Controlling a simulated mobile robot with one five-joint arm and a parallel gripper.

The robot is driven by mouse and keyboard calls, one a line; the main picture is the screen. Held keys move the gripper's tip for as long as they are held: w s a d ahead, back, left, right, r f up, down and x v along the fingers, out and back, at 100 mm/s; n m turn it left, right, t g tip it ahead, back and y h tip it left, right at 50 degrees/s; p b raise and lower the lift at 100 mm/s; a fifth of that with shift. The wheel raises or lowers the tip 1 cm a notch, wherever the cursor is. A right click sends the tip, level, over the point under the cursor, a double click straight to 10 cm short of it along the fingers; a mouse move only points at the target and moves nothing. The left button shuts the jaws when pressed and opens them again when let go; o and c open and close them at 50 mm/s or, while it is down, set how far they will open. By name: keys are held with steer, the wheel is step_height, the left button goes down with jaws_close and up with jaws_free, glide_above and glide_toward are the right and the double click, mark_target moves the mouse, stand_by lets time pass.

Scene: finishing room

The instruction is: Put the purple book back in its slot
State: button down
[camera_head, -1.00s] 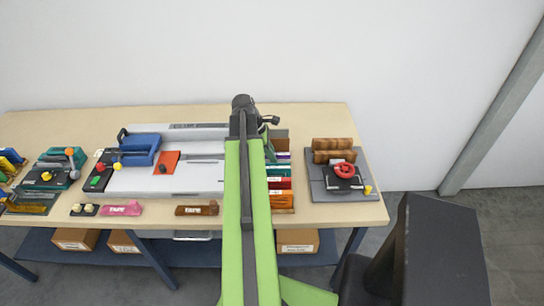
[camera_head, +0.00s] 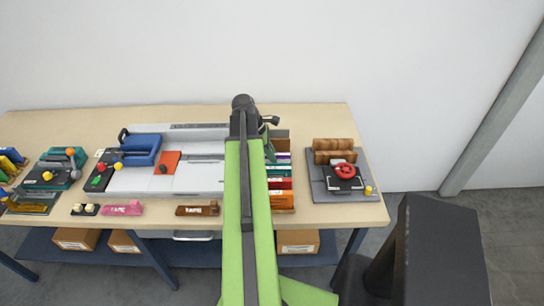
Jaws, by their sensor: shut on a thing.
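The purple book (camera_head: 283,155) shows as a narrow purple strip near the back of a row of books, just right of my arm. My gripper (camera_head: 270,151) points down beside its left end and is shut on it; my arm hides most of the grip. Teal, red (camera_head: 281,184) and orange (camera_head: 283,201) books lie in front of it in the row. The rack's brown back end (camera_head: 281,140) shows behind it. The slot itself and how deep the book sits in it cannot be made out.
The wooden table (camera_head: 320,118) has a paper trimmer with a blue block (camera_head: 140,150) left of my arm. A grey board (camera_head: 319,193) with brown blocks and a red ring stands to the right. Small pink (camera_head: 122,208) and brown (camera_head: 197,210) pieces lie along the front edge.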

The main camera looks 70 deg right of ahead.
steer(key=shift+f+b, duration=0.75)
steer(key=c, duration=1.6)
jaws_free()
steer(key=shift+r, duration=0.1)
steer(key=shift+c, duration=0.2)
steer(key=shift+w+r+p, duration=0.1)
steer(key=shift+r+p, duration=0.35)
steer(key=shift+p, duration=0.1)
steer(key=p+v, duration=0.9)
steer(key=v, duration=0.1)
steer(key=shift+w+r, duration=0.15)
